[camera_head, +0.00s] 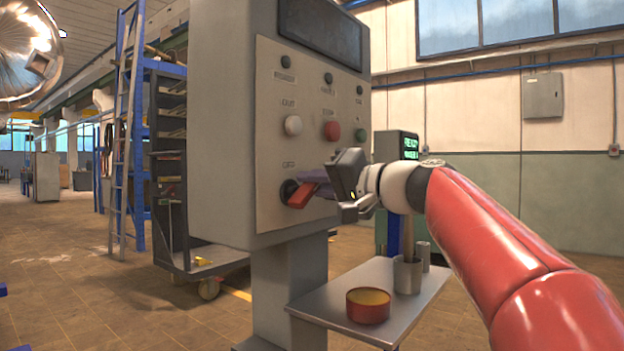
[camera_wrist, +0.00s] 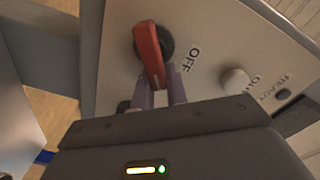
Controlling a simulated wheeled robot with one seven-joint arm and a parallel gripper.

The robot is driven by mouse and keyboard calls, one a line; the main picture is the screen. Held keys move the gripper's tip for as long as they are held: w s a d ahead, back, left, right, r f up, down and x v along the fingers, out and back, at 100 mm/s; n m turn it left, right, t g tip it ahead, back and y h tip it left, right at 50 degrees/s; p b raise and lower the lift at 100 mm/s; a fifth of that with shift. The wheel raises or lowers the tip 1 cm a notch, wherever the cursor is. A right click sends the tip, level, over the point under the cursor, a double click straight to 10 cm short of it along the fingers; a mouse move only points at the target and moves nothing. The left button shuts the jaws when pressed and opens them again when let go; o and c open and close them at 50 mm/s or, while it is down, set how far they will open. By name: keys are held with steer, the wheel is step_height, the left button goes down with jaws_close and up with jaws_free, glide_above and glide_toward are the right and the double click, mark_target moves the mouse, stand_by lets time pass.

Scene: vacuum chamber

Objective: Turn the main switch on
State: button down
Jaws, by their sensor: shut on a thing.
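The main switch is a red rotary handle (camera_head: 301,194) on a black round base, low on the left of the grey control panel (camera_head: 262,215). In the wrist view the red handle (camera_wrist: 149,52) stands out from the panel, near the word OFF. My gripper (camera_head: 309,188) reaches the handle from the right. In the wrist view its two purple fingers (camera_wrist: 160,88) are shut on the lower end of the handle. The finger contact is partly hidden by the handle.
Above the switch are a white button (camera_head: 293,125), a red button (camera_head: 332,130) and a green button (camera_head: 360,135). Below right, a metal shelf (camera_head: 335,303) holds a red round tin (camera_head: 368,305) and a metal cup (camera_head: 407,275). A wheeled rack stands behind the panel at left.

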steer(key=m, duration=0.1)
steer(key=f+m, duration=0.1)
steer(key=m, duration=0.1)
steer(key=shift+w+d+m, duration=0.1)
steer(key=shift+w+m, duration=0.05)
steer(key=shift+m, duration=0.15)
steer(key=shift+f+m+p, duration=0.25)
steer(key=shift+m+p, duration=0.05)
steer(key=shift+m, duration=0.55)
steer(key=shift+f+m+p, duration=0.2)
steer(key=shift+m+p, duration=0.05)
steer(key=shift+m, duration=0.6)
steer(key=c, duration=1.4)
jaws_free()
steer(key=shift+d, duration=0.1)
steer(key=b+v, duration=0.1)
steer(key=v, duration=0.6)
steer(key=shift+s+d, duration=0.2)
steer(key=shift+d, duration=0.1)
